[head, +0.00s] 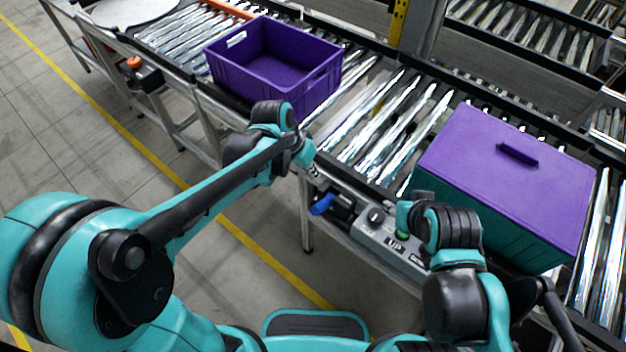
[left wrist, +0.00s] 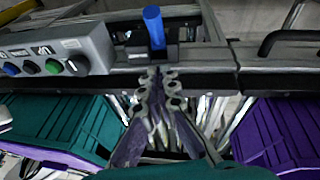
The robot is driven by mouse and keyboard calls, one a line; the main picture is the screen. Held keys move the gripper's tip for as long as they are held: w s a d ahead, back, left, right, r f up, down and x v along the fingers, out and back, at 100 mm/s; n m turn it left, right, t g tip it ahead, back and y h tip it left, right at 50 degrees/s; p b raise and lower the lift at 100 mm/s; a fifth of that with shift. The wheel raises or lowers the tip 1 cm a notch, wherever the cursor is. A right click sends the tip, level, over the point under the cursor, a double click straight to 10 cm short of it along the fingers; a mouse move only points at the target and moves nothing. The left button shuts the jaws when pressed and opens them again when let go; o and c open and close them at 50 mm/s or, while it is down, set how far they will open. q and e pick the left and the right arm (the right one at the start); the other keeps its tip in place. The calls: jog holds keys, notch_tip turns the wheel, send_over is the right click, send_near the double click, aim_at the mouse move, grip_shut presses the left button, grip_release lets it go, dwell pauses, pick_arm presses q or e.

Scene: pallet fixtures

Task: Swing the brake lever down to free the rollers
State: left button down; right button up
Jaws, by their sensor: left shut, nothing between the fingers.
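The brake lever has a blue handle (head: 323,204) and a dark mount on the conveyor's front side, left of the control box. It sticks out toward the lower left in the head view. In the left wrist view the blue handle (left wrist: 153,27) rises from its mount just beyond my fingertips. My left gripper (head: 314,170) is shut and empty, above and slightly behind the handle in the head view. Its closed fingers also show in the left wrist view (left wrist: 160,82); I see no clear contact with the lever. My right arm is folded by the control box, its fingers hidden.
A grey control box (head: 385,240) with a knob and buttons sits right of the lever. An open purple crate (head: 225,75) and a teal crate with a purple lid (head: 500,170) stand on the rollers (head: 385,120). The floor in front is clear.

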pick_arm(q)
jog(key=b, duration=0.3)
send_over(322, 201)
notch_tip(322, 201, down, 7)
jog(key=f, duration=0.2)
jog(key=a+f+b, duration=0.1)
jog(key=shift+s+f, duration=0.2)
jog(key=shift+s, duration=0.05)
jog(key=shift+s+a+f, duration=0.1)
jog(key=shift+s+f, duration=0.15)
jog(key=shift+f, duration=0.1)
